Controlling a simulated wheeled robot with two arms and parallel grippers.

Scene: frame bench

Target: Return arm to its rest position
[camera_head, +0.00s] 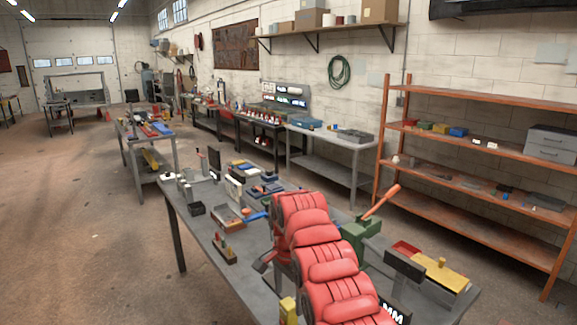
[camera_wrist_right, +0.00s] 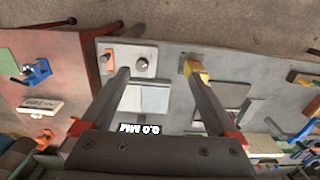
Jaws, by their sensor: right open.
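My right arm (camera_head: 318,245), covered in red padded segments, reaches over the near workbench (camera_head: 205,235) in the head view. It hides part of the bench top, and its fingers are not clear there. In the right wrist view my right gripper (camera_wrist_right: 156,70) is open, with two dark fingers spread apart and nothing held between them. Below it lies a grey surface with a pale flat plate (camera_wrist_right: 146,98) seen between the fingers. A yellow piece (camera_wrist_right: 198,72) is by the right fingertip; whether they touch I cannot tell. My left gripper is not in view.
A green vise-like tool with an orange handle (camera_head: 381,200) stands beside my arm. A yellow plate (camera_head: 440,275) and a dark readout marked MM (camera_head: 394,312) are at right. Several small tools and bins crowd the bench. An orange shelf rack (camera_head: 480,137) stands behind; the floor at left is clear.

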